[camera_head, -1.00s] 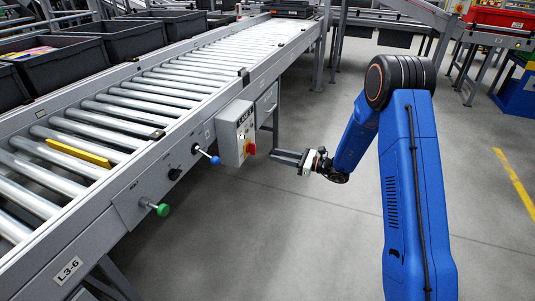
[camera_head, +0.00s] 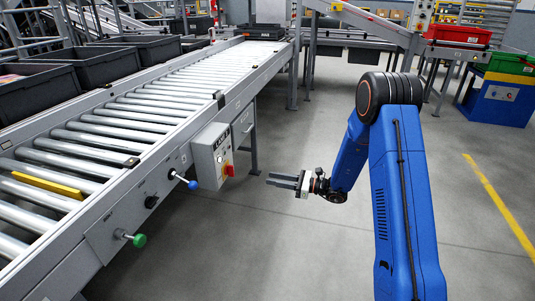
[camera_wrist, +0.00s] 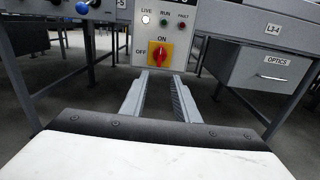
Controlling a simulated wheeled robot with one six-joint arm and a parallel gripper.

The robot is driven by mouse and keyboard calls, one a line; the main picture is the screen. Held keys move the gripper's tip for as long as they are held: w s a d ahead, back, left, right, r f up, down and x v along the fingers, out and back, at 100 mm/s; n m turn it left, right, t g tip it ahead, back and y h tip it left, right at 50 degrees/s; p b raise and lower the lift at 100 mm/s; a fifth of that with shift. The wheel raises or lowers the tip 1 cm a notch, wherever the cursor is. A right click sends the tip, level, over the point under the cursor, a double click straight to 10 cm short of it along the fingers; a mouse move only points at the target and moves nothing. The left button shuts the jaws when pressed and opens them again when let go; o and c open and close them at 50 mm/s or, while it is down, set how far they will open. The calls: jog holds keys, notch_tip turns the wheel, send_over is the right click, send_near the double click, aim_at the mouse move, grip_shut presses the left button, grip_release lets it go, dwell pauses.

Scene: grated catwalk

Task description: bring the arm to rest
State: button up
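My blue arm reaches forward at the right of the head view, bent at its dark elbow. My gripper (camera_head: 283,180) hangs in free air above the floor, right of the conveyor's control box (camera_head: 212,155). Its two grey fingers are apart with nothing between them. In the wrist view my gripper (camera_wrist: 160,78) also shows open, with floor visible between the fingers. The red rotary switch (camera_wrist: 157,53) on its yellow plate appears just beyond the fingertips in that view. The head view shows a clear gap between gripper and box.
The roller conveyor (camera_head: 150,115) runs along the left, with a blue-knobbed lever (camera_head: 192,184) and a green knob (camera_head: 139,240) sticking out of its side. A yellow strip (camera_head: 40,186) lies on the rollers. A blue stand (camera_head: 500,100) is at far right. Floor around the arm is clear.

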jog(key=s+r+n+g+h, duration=0.35)
jog(key=s+r+n, duration=0.35)
jog(key=s, duration=0.5)
jog(key=s+r+n+g+h, duration=0.2)
jog(key=s+r+n+g, duration=0.25)
jog(key=s+r, duration=0.55)
jog(key=s+d+r+n+t+h, duration=0.1)
jog(key=s+d+n+t+h, duration=0.2)
jog(key=s+d, duration=0.6)
jog(key=s+d+r+n+t+h, duration=0.2)
jog(key=s+d+n+h, duration=0.5)
jog(key=s, duration=0.8)
jog(key=shift+s+d+n+t+h, duration=0.3)
jog(key=shift+d+t+h, duration=0.5)
jog(key=shift+d, duration=0.85)
jog(key=shift+w+r, duration=0.1)
